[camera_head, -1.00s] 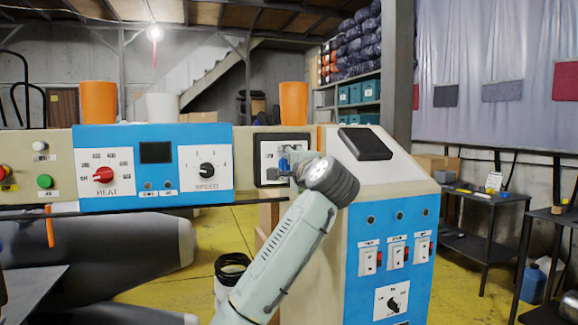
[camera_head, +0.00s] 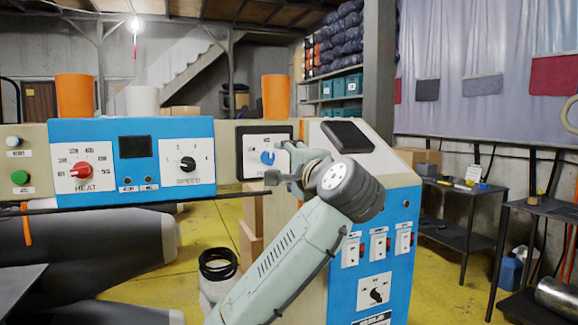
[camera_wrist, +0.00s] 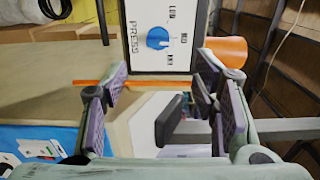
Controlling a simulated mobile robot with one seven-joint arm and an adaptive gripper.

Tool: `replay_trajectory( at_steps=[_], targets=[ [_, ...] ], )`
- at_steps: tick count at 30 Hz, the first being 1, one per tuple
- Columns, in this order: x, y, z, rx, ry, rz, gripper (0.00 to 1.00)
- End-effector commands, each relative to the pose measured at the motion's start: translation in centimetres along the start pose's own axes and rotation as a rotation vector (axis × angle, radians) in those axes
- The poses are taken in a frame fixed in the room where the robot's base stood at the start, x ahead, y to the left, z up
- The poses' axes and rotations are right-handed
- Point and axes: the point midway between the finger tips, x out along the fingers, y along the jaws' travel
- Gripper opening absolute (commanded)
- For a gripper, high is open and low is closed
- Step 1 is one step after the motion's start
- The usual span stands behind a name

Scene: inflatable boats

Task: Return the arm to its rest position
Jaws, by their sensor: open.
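My arm reaches up from the bottom of the head view. My gripper (camera_head: 285,180) is in front of the machine's right end, just below the blue PRESS knob (camera_head: 267,158). In the wrist view my gripper (camera_wrist: 160,105) has its two dark finger pads wide apart with nothing between them. The blue knob (camera_wrist: 157,38) shows beyond the fingers, on its white plate, apart from them. My wrist hides part of the machine's side panel.
The machine has a red HEAT knob (camera_head: 82,171) and a black SPEED knob (camera_head: 188,164). A blue switch panel (camera_head: 345,285) is close beside my forearm. Orange cups (camera_head: 276,96) stand on top. Dark tables (camera_head: 450,225) are at the right, with yellow floor between.

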Motion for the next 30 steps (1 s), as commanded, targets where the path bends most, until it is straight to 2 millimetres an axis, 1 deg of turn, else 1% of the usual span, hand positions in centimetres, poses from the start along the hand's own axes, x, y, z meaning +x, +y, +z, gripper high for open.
replay_trajectory(
  at_steps=[1,4,15,17,19,20,21,23,24,26,27,29,30],
  targets=[
    [-0.4,0.0,0.0,0.000,0.001,-0.001,0.54],
    [-0.8,0.0,0.0,0.000,0.000,0.000,0.54],
    [-0.9,0.0,0.0,0.000,0.000,0.000,0.54],
    [-0.5,-0.2,1.1,-0.065,0.022,-0.030,0.54],
    [-0.2,-1.2,3.5,-0.199,0.066,-0.102,0.54],
    [-0.1,-1.8,5.1,-0.273,0.087,-0.144,0.54],
    [-0.2,-2.8,7.8,-0.380,0.115,-0.213,0.54],
    [-0.9,-4.1,12.1,-0.529,0.148,-0.322,0.54],
    [-1.6,-4.8,15.0,-0.615,0.166,-0.397,0.54],
    [-3.1,-5.6,19.3,-0.724,0.186,-0.505,0.54],
    [-4.2,-5.9,22.2,-0.785,0.195,-0.577,0.54],
    [-6.3,-6.1,26.3,-0.861,0.207,-0.685,0.54],
    [-7.8,-6.1,29.1,-0.903,0.214,-0.758,0.54]
  ],
)
